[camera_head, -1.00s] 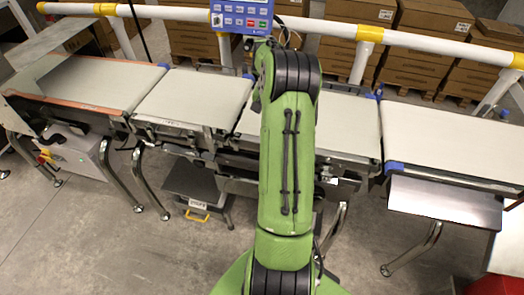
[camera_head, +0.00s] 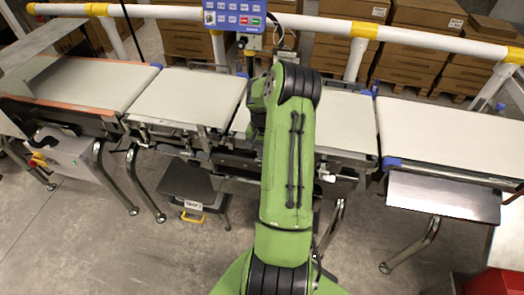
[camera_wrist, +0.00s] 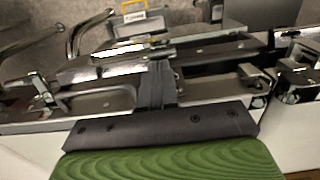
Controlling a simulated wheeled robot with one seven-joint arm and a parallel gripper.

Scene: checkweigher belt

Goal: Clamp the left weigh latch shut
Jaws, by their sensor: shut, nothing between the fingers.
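My gripper (camera_wrist: 157,85) shows at the bottom middle of the wrist view. Its dark fingers are together and empty, pointing at the metal frame along the belt's edge. In that view, where the floor is at the top, a shiny metal latch (camera_wrist: 292,84) sits at the right edge, apart from the fingers. A second metal latch-like fitting (camera_wrist: 43,95) sits at the left. I cannot tell how far closed either latch is. In the head view a small metal fitting (camera_head: 326,177) shows on the frame right of my arm. My arm hides the gripper there.
Pale belts (camera_head: 190,98) run across the head view, with another belt (camera_head: 440,138) at the right. A blue keypad (camera_head: 236,15) stands behind. A dark stool-like stand with a yellow handle (camera_head: 192,216) is on the floor below. A white-and-yellow rail (camera_head: 300,22) runs behind the belts.

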